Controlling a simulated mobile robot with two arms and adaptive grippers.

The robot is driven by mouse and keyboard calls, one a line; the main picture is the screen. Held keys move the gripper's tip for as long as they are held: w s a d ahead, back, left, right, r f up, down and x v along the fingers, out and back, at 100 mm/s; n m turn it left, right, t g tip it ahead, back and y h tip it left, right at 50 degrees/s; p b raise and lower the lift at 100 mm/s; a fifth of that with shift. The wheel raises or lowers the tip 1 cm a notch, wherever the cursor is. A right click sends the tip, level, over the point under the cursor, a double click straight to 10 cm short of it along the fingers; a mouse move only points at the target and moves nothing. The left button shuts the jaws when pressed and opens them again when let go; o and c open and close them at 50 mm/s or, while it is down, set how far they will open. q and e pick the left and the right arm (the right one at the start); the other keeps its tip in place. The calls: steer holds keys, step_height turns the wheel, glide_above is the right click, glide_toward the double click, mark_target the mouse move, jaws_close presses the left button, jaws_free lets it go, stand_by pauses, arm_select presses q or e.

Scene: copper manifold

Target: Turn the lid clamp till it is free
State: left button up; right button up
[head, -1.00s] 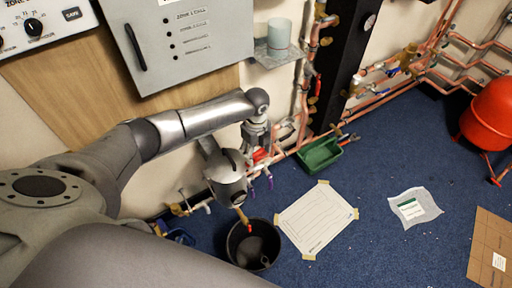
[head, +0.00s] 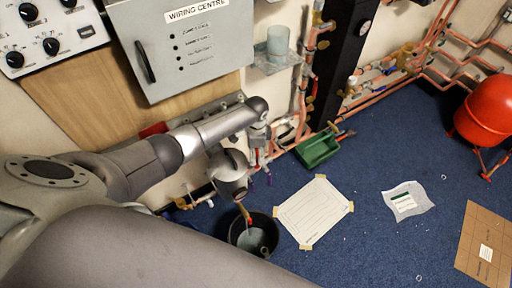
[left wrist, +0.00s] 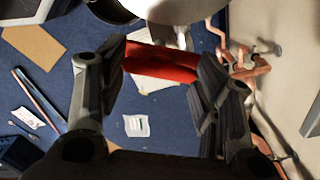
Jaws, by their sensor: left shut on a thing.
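The lid clamp shows in the left wrist view as a red bar (left wrist: 162,64) between the two dark fingers of my left gripper (left wrist: 160,80). The gripper is shut on it. In the head view, my left gripper (head: 259,152) points down beside a rounded grey metal vessel (head: 229,174); the clamp is mostly hidden there by the fingers. The vessel's lid and the clamp's far side cannot be made out clearly. My right gripper is not in view.
A black bucket (head: 236,227) stands below the vessel, under a brass outlet. Nearby are a green tray (head: 318,149), a taped paper sheet (head: 313,211) and copper pipes (head: 305,70) on the wall. A red tank (head: 485,112) stands far right.

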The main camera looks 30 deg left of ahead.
arm_select(q)
steer(key=n+p, duration=0.1)
steer(key=n, duration=0.2)
steer(key=shift+r+p, duration=0.1)
steer(key=shift+p, duration=0.2)
steer(key=shift+n+p, duration=0.45)
steer(key=shift+n, duration=0.85)
steer(key=o, duration=1)
step_height(320, 180, up, 12)
steer(key=shift+f, duration=0.1)
